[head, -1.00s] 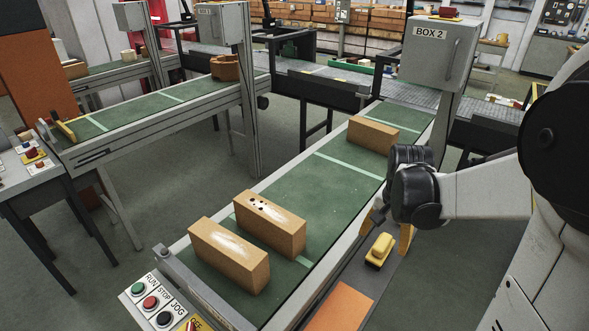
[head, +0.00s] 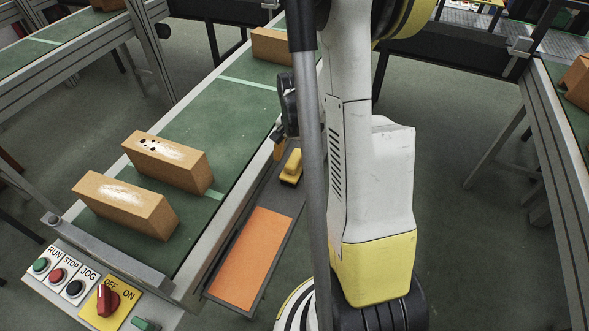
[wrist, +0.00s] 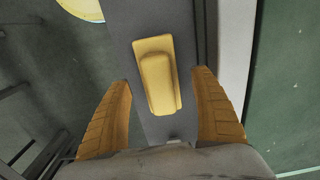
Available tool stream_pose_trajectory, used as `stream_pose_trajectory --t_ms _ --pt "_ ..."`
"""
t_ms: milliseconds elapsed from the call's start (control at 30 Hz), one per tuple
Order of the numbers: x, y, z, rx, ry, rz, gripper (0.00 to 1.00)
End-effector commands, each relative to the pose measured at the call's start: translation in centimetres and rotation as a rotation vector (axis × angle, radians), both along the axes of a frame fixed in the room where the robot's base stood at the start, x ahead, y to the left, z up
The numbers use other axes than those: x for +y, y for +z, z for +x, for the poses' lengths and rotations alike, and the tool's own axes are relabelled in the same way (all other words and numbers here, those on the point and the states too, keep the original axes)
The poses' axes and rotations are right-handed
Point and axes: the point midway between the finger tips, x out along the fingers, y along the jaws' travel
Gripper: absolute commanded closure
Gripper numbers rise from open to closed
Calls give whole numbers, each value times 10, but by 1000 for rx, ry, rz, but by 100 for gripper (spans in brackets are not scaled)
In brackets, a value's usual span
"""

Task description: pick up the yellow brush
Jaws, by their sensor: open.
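The yellow brush (head: 291,167) lies on a narrow grey shelf (head: 268,186) along the right side of the near conveyor. In the wrist view the brush (wrist: 157,75) is a yellow block with a raised rounded handle, its long side pointing towards my gripper. My gripper (wrist: 163,85) is open and empty, its two orange fingers on either side of the brush's near end, apart from it in the picture. In the head view my gripper (head: 280,149) is just beyond the brush, partly hidden by my arm. The height gap between fingers and brush is hard to tell.
An orange sheet (head: 252,258) covers the near part of the shelf. Several tan bricks, such as one with dark holes (head: 165,160), stand on the green conveyor belt (head: 225,130). A control panel (head: 85,285) is at the near left. Open floor lies right of my arm.

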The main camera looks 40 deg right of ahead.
Motion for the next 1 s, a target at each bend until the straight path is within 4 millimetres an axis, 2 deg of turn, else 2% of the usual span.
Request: stream_pose_trajectory --t_ms 33,167,400,467,600,633,1000 --pt "0 -15 0 0 0 0 26" --pt "0 -32 0 0 0 0 26" --pt "0 -32 -1 0 0 0 26" --pt "0 -32 -1 0 0 0 43" --pt "0 -32 -1 0 0 0 86" --pt "0 -32 -1 0 0 0 89" --pt "0 -32 -1 0 0 0 89"
